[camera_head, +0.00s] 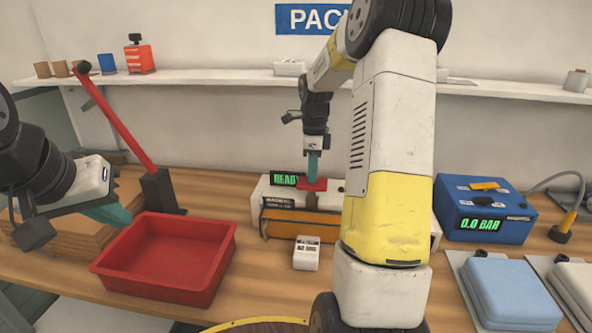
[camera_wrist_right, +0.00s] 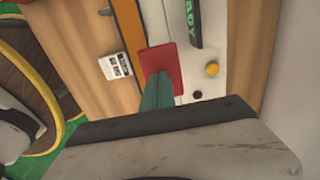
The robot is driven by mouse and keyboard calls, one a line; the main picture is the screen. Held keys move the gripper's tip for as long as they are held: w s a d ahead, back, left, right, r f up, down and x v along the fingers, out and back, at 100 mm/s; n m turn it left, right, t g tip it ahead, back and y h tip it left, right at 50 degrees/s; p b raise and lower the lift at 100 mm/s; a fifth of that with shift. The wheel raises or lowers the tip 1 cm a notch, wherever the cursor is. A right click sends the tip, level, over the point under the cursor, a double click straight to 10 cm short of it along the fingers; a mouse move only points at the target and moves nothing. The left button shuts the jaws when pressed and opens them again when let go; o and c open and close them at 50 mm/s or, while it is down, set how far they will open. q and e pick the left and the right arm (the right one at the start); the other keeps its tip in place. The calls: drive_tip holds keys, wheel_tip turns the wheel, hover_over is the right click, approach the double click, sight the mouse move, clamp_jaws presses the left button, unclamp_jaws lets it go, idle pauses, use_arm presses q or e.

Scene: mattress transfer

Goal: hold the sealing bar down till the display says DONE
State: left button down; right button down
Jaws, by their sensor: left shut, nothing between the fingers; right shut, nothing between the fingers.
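The white sealing machine (camera_head: 268,190) stands on the bench, with an orange bar (camera_head: 290,225) along its front. Its display (camera_head: 284,179) is partly hidden and reads READY in green; it also shows in the right wrist view (camera_wrist_right: 190,22). A flat red pad (camera_head: 316,186) sits on top of the machine, also in the right wrist view (camera_wrist_right: 165,62). My right gripper (camera_head: 313,168) is shut, its teal fingertips pointing down at the red pad. I cannot tell whether they touch it. My left gripper (camera_head: 117,216) is shut and empty, left of the machine near a red tray.
The red tray (camera_head: 112,264) is empty. A red lever (camera_head: 120,120) stands behind it. A small white block (camera_head: 307,254) lies in front of the machine. A blue pump box (camera_head: 484,217) reads 0.0 BAR, with pale blue pads (camera_head: 510,290) before it.

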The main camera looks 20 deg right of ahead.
sight(313, 185)
drive_tip(key=shift+f, duration=0.1)
wheel_tip(313, 185, down, 4)
drive_tip(key=shift+s+r, duration=0.1)
drive_tip(key=shift+r, duration=0.15)
drive_tip(key=shift+f, duration=0.1)
drive_tip(key=shift+s+f, duration=0.1)
drive_tip(key=shift+s, duration=0.05)
idle(1.5)
drive_tip(key=shift+r, duration=0.2)
wheel_tip(313, 185, up, 14)
drive_tip(key=shift+w+r, duration=0.2)
drive_tip(key=shift+w, duration=0.1)
idle(0.5)
